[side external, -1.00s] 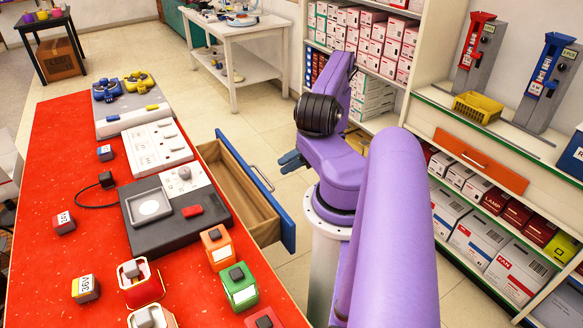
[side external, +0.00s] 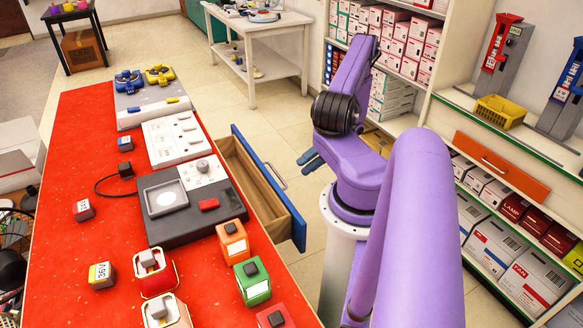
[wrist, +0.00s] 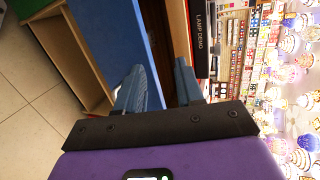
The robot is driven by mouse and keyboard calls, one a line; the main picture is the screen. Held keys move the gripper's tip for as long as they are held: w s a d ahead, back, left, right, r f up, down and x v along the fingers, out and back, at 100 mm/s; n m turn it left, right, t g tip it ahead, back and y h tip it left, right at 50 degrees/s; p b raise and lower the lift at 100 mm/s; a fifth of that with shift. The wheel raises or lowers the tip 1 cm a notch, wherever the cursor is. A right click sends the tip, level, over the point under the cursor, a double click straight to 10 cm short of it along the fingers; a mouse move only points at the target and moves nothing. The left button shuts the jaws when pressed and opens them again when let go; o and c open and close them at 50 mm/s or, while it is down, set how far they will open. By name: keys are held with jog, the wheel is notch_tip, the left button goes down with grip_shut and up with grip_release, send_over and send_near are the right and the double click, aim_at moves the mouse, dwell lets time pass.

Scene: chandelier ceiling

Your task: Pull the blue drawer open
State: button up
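The blue drawer stands pulled out from the right side of the red-topped table in the side view. Its blue front (side external: 270,187) faces right and its wooden inside is visible and looks empty. A grey bar handle (side external: 276,175) is on the front. My gripper (side external: 311,160) is to the right of the front, appearing apart from the handle. In the wrist view, its two blue-grey fingers (wrist: 161,88) are spread with nothing visibly held between them. The blue drawer front (wrist: 112,40) shows beyond the left finger; the handle cannot be made out there.
The red table (side external: 80,160) holds a dark device (side external: 180,222) and several coloured blocks. Shelves of boxes (side external: 510,225) stand behind my arm on the right. A white side table (side external: 270,45) stands at the back. Open floor lies beyond the drawer.

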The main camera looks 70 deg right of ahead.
jog(key=w+d+r+g+h, duration=0.7)
jog(key=w+d+h, duration=0.2)
jog(key=x, duration=1.7)
jog(key=shift+s+f, duration=0.15)
jog(key=shift+f, duration=0.15)
jog(key=shift+a, duration=0.1)
grip_shut()
dwell(0.7)
